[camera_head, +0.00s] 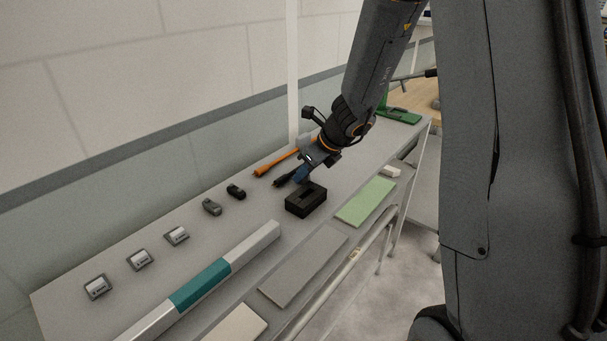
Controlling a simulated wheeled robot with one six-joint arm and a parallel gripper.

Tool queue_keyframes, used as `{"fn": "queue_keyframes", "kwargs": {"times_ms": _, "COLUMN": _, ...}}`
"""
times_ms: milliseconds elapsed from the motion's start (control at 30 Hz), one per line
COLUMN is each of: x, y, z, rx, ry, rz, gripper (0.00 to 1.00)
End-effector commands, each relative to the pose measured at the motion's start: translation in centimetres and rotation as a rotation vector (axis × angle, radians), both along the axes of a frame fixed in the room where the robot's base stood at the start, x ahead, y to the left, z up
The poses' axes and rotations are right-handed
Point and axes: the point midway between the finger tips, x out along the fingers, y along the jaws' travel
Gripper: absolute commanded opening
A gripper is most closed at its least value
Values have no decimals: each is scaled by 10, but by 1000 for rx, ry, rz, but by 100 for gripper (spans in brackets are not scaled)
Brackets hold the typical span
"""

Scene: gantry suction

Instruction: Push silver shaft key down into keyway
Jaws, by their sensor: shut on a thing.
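A black block (305,201) with a slot in its top sits on the grey bench, near the middle of the view. My gripper (301,175) reaches down from the upper right to just behind the block. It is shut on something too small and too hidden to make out. A small blue patch shows at the jaws, and I cannot tell whether it is part of the gripper or the thing held. I cannot make out the silver shaft key, or whether anything sits in the slot.
An orange rod (276,163) lies behind the gripper. Two small dark parts (236,191) (212,207) and several grey-and-white parts (140,260) line the bench's left. A silver-and-teal bar (202,284) lies in front. A green mat (366,203) is right of the block.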

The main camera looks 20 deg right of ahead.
Motion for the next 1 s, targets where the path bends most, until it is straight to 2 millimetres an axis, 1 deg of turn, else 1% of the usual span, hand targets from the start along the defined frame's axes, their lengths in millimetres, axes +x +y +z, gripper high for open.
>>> {"fn": "queue_keyframes", "kwargs": {"times_ms": 167, "x": 0, "y": 0, "z": 1, "rx": 0, "ry": -1, "rz": -1, "gripper": 0}}
{"fn": "queue_keyframes", "kwargs": {"times_ms": 267, "x": 0, "y": -1, "z": -2, "rx": 0, "ry": -1, "rz": -1, "gripper": 0}}
{"fn": "queue_keyframes", "kwargs": {"times_ms": 300, "x": 0, "y": -1, "z": -3, "rx": 0, "ry": 0, "rz": -1, "gripper": 11}}
{"fn": "queue_keyframes", "kwargs": {"times_ms": 367, "x": 0, "y": -1, "z": -2, "rx": 0, "ry": 0, "rz": -1, "gripper": 21}}
{"fn": "queue_keyframes", "kwargs": {"times_ms": 400, "x": 0, "y": -1, "z": -2, "rx": 0, "ry": 0, "rz": -1, "gripper": 28}}
{"fn": "queue_keyframes", "kwargs": {"times_ms": 767, "x": 0, "y": -1, "z": 0, "rx": 0, "ry": 0, "rz": -1, "gripper": 28}}
{"fn": "queue_keyframes", "kwargs": {"times_ms": 867, "x": -2, "y": -3, "z": 7, "rx": 0, "ry": -3, "rz": -1, "gripper": 28}}
{"fn": "queue_keyframes", "kwargs": {"times_ms": 1000, "x": -12, "y": -10, "z": 26, "rx": 0, "ry": -3, "rz": -1, "gripper": 28}}
